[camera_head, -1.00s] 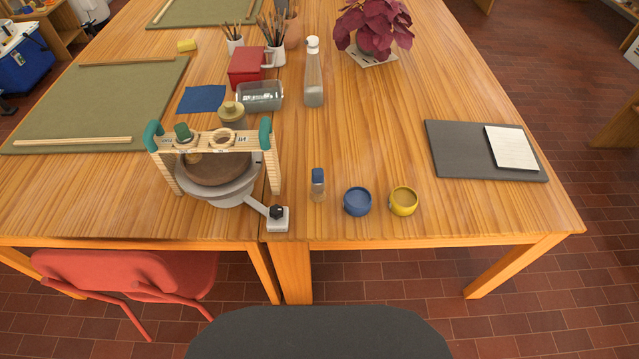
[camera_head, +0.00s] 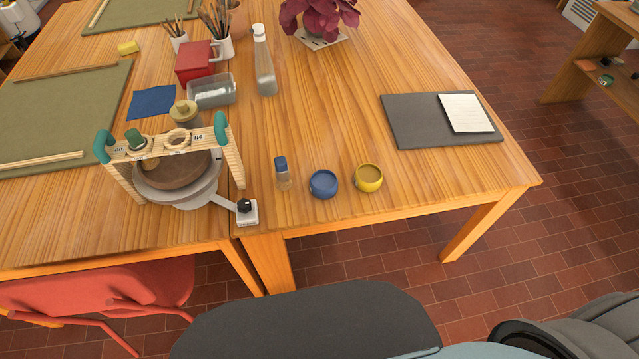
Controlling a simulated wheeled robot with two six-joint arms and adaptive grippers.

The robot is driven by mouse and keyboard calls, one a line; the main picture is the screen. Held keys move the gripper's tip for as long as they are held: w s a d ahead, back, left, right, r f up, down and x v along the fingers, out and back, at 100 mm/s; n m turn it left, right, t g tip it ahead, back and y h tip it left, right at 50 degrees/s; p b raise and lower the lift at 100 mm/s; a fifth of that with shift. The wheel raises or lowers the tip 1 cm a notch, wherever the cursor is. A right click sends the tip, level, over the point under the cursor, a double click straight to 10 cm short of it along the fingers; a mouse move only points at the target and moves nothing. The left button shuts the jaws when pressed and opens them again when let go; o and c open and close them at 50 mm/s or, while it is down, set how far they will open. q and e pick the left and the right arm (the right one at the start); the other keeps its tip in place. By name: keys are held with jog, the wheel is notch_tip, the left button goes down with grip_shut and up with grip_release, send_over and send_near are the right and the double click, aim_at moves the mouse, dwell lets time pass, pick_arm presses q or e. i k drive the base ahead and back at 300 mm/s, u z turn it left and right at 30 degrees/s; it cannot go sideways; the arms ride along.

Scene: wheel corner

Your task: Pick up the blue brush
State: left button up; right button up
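Several thin brushes or tools (camera_head: 216,20) stand in a white mug (camera_head: 222,46) at the back left of the wooden table. More stand in a smaller white cup (camera_head: 180,43) beside it. They are too small for me to pick out a blue brush among them. Neither of my grippers shows in the head view. Grey parts of my own body show along the bottom edge and in the bottom right corner.
A potter's wheel (camera_head: 180,175) with a wooden frame stands at the front left. A small blue-capped jar (camera_head: 282,172), a blue bowl (camera_head: 323,184) and a yellow bowl (camera_head: 368,178) line the front edge. A tall bottle (camera_head: 264,62) stands near the mugs.

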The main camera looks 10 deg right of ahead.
aim_at(284, 182)
jog(key=u, duration=0.55)
jog(key=k, duration=1.25)
jog(key=u, duration=0.95)
jog(key=i, duration=1.5)
jog(key=z, duration=0.85)
